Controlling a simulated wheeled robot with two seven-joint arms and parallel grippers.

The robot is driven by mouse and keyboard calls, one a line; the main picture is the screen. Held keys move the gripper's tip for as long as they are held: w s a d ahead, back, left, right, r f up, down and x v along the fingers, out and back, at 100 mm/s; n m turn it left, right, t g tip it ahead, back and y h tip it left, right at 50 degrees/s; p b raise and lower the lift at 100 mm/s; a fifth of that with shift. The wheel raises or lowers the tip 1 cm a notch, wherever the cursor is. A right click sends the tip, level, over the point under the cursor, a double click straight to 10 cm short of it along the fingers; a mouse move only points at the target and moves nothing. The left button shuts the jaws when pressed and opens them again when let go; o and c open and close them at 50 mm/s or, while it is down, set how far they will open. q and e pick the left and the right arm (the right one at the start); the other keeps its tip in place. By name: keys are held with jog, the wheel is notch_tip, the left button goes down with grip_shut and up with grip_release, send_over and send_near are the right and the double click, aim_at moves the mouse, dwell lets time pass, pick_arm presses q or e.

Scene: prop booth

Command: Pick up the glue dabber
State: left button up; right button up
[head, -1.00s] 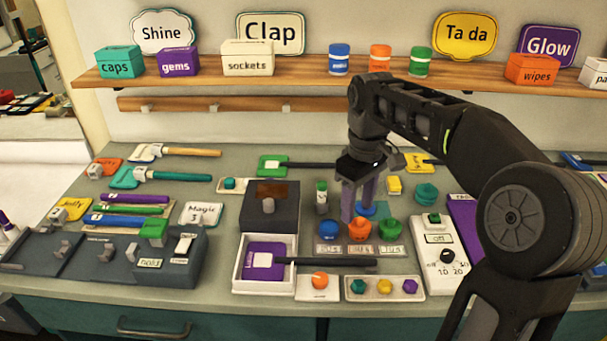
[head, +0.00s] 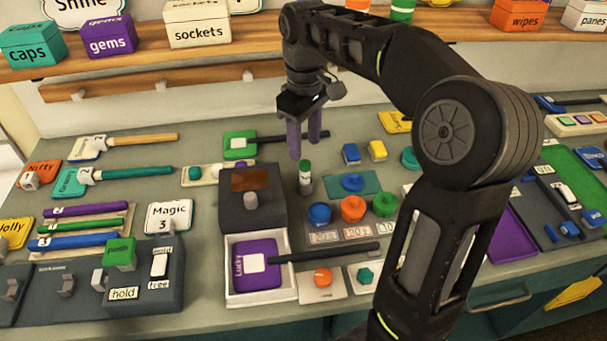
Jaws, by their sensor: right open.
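A small upright bottle with a green cap (head: 305,177), which looks like the glue dabber, stands on the grey-green worktop, just right of a dark box with a brown window. My right gripper (head: 304,147) points down with its two purple-grey fingers apart and nothing between them. Its fingertips show just above the bottle's cap in the head view; I cannot tell how far behind or above it they are. My left gripper is out of view.
Blue, orange and green pots (head: 352,208) stand right of the bottle, near a teal plate with a blue disc (head: 352,184). The dark box (head: 252,200) is close on the left.

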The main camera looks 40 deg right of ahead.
aim_at(305, 163)
notch_tip(305, 163, down, 3)
jog(key=shift+r+b, duration=0.2)
jog(key=shift+b, duration=0.8)
jog(key=shift+r, duration=0.1)
jog(key=f, duration=0.5)
jog(key=shift+s+a+f, duration=0.1)
jog(key=shift+s, duration=0.1)
jog(key=shift+c, duration=0.2)
grip_shut()
